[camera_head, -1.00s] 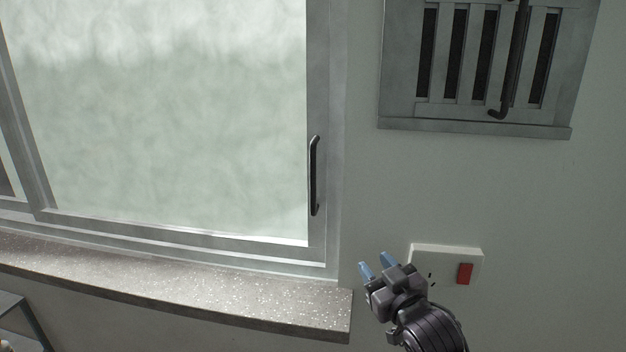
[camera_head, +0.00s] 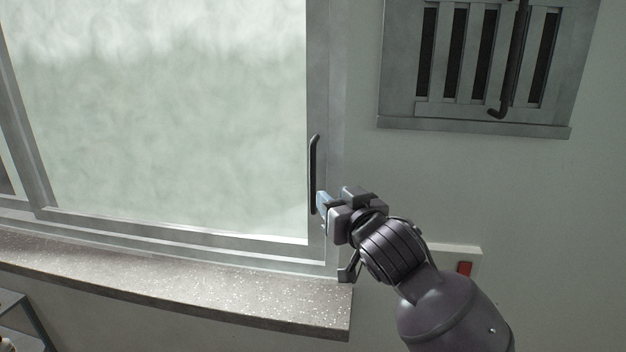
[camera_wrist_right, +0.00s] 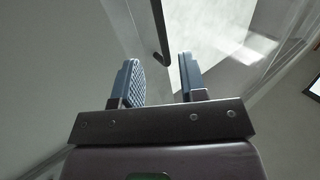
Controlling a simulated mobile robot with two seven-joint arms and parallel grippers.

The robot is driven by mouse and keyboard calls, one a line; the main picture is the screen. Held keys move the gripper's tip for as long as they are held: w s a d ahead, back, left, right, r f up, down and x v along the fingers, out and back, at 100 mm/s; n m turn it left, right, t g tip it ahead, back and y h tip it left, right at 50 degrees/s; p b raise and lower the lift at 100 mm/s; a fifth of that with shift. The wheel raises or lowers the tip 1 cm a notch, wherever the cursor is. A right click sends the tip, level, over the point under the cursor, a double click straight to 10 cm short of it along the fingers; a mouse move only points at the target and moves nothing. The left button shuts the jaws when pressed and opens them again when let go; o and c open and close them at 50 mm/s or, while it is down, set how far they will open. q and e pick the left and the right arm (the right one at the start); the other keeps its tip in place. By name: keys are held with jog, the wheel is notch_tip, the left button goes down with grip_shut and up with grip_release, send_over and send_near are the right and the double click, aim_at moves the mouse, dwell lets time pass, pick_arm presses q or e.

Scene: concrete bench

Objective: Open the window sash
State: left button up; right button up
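The window sash (camera_head: 170,130) is a frosted pane in a grey metal frame at the left of the head view. Its dark upright bar handle (camera_head: 314,165) sits on the right stile. My right gripper (camera_head: 323,203) is beside the lower part of the handle, at its right. In the right wrist view its two blue fingertips (camera_wrist_right: 160,78) stand apart with nothing between them near the base. The handle (camera_wrist_right: 161,35) shows beyond and between the fingertips there. Whether a finger touches the handle I cannot tell. My left gripper is not in view.
A speckled stone sill (camera_head: 180,285) runs below the window. A louvred vent (camera_head: 485,65) with a dark lever is at the upper right.

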aim_at(314, 181)
jog(key=p+x, duration=0.1)
jog(key=x, duration=0.9)
jog(key=shift+w+p, duration=0.15)
jog(key=shift+p, duration=0.15)
grip_shut()
